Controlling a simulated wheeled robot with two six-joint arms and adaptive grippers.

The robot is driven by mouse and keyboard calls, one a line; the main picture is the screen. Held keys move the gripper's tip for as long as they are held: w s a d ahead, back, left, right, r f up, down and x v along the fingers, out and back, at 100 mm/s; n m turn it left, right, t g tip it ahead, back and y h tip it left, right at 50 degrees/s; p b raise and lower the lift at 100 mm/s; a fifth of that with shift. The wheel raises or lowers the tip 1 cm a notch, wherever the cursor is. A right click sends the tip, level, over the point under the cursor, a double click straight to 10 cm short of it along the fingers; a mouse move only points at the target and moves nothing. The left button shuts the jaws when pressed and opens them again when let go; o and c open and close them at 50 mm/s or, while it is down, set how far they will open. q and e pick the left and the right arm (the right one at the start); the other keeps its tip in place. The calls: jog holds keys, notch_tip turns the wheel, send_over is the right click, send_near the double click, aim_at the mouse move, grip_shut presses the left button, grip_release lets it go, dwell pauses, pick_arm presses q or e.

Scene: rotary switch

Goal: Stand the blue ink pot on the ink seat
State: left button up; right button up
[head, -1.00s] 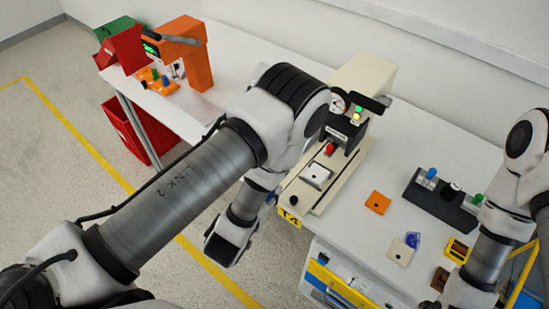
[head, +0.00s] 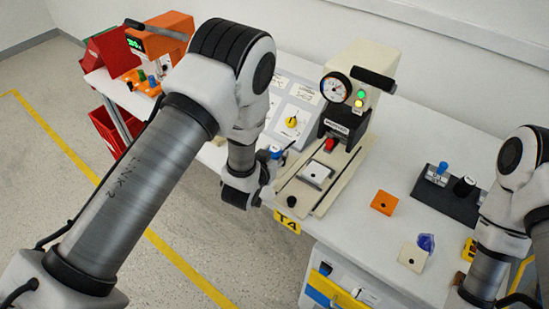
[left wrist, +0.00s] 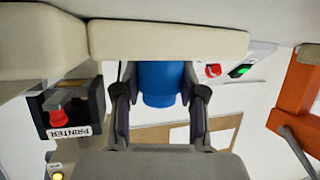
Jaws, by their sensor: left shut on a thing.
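The blue ink pot (left wrist: 160,84) is held between the two fingers of my left gripper (left wrist: 160,100) in the left wrist view. In the head view my left gripper (head: 268,172) is left of the cream printer (head: 372,72), near the table's front edge, with a bit of the blue pot (head: 276,152) showing. The black block marked PRINTER (left wrist: 70,118) is left of the gripper in the left wrist view. I cannot make out which part is the ink seat. My right gripper is out of view.
A printed panel with a yellow knob (head: 291,122) lies behind my left gripper. An orange machine (head: 165,35) stands at the left.

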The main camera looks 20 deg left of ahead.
pick_arm(q)
jog(key=o, duration=1.2)
jog(key=shift+s+r, duration=0.15)
jog(key=shift+r, duration=0.05)
jog(key=b+v, duration=0.1)
jog(key=v, duration=1.1)
jog(key=s+a+f+g, duration=0.2)
jog(key=s+f+g, duration=0.2)
jog(key=s+f, duration=0.3)
jog(key=s+a+f+n+g, duration=0.1)
jog(key=s+a+f+g, duration=0.1)
jog(key=s+f+g, duration=0.3)
jog(key=s+a+f+g+y, duration=0.1)
jog(key=s+f+g, duration=0.3)
jog(key=s+f, duration=0.5)
jog(key=shift+s+a+f, duration=0.1)
jog(key=shift+s+a, duration=0.25)
jog(key=shift+s, duration=0.45)
jog(key=shift+s+a+f, duration=0.1)
jog(key=shift+s+a, duration=0.25)
jog(key=shift+s, duration=0.5)
